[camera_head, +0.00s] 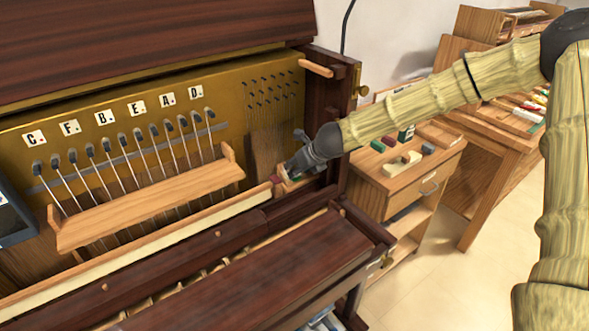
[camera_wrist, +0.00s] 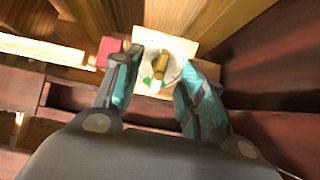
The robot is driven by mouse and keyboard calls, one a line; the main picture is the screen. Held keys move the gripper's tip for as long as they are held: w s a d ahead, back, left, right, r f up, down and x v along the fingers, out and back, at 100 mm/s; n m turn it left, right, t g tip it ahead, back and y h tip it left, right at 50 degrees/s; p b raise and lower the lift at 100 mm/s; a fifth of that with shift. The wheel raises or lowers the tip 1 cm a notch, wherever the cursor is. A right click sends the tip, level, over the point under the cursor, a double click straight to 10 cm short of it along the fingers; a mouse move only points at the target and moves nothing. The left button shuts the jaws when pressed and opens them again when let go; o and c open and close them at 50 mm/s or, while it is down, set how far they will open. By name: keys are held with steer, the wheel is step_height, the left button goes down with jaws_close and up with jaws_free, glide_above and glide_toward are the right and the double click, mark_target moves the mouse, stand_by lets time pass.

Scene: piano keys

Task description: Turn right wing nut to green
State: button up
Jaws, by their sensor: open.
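My gripper (camera_head: 292,168) is at the right end of the piano's inside ledge. In the wrist view my gripper (camera_wrist: 160,72) is open, with one teal-padded finger on each side of a brass piece (camera_wrist: 163,62), which looks like the right wing nut. It stands on a pale plate (camera_wrist: 185,47) with green marks (camera_wrist: 147,80) near its lower edge. I cannot tell if the fingers touch it. In the head view the wing nut is hidden by my gripper. A red block (camera_wrist: 109,49) sits just left of the plate.
A wooden rail (camera_head: 150,205) crosses in front of the hammers left of my gripper. The dark side wall (camera_head: 340,110) of the piano stands close on the right. A dark lid (camera_head: 250,270) lies in front. A side cabinet (camera_head: 400,175) holds small blocks.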

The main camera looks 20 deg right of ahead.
steer(key=p+v, duration=0.5)
steer(key=v, duration=0.5)
stand_by(1.2)
stand_by(0.5)
